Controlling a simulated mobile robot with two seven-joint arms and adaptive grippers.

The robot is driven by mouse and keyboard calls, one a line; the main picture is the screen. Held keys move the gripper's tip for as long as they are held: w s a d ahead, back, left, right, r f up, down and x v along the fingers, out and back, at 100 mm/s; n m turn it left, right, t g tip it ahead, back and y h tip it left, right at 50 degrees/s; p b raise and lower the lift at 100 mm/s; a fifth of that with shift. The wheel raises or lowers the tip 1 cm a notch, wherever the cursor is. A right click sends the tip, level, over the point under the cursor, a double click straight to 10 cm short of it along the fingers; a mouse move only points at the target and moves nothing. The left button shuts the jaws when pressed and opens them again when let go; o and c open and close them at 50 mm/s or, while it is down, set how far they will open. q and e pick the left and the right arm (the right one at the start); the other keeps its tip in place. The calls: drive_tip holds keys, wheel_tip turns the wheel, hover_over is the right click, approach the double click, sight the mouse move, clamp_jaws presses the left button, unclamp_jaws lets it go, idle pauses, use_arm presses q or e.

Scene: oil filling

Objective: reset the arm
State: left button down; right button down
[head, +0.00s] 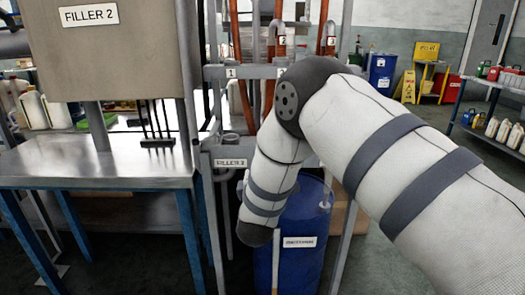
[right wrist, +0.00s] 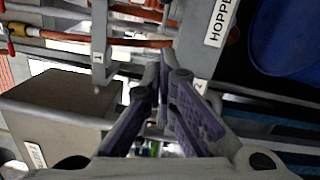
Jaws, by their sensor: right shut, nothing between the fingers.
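My right arm comes into the head view from the right and bends down at the elbow in front of the filling station. Its gripper is hidden in that view. In the right wrist view my right gripper (right wrist: 165,58) is shut and empty, its two purple-grey fingers meeting at the tips. The tips point toward pipes and grey frame bars, touching nothing that I can see. My left gripper and arm are not in view.
A blue drum (head: 301,240) stands behind my forearm, by the grey frame (head: 205,215). A metal table (head: 95,170) with the FILLER 2 box (head: 110,55) above it is at left. Orange pipes (head: 237,70) rise behind. Floor on the right is partly clear.

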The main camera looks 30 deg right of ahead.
drive_tip(key=s+a+f+m+g+y, duration=0.2)
drive_tip(key=s+a+f+g+y, duration=0.2)
drive_tip(key=s+f, duration=0.7)
drive_tip(key=s+a+f+m+g+y, duration=0.35)
drive_tip(key=s+f, duration=0.55)
drive_tip(key=f, duration=0.4)
drive_tip(key=s+a+f+m+g+y, duration=0.1)
drive_tip(key=s+m+g, duration=0.3)
drive_tip(key=s, duration=1.1)
drive_tip(key=s+a+f+m+g+y, duration=0.2)
drive_tip(key=s+g, duration=0.4)
drive_tip(key=s, duration=1)
wheel_tip(320, 180, down, 2)
drive_tip(key=shift+s+a+f+m+p, duration=0.1)
drive_tip(key=shift+s+a+m+p, duration=0.2)
drive_tip(key=shift+a+m, duration=0.7)
drive_tip(key=shift+w+a+y, duration=0.1)
drive_tip(key=shift+w+y, duration=0.1)
drive_tip(key=shift+y, duration=0.05)
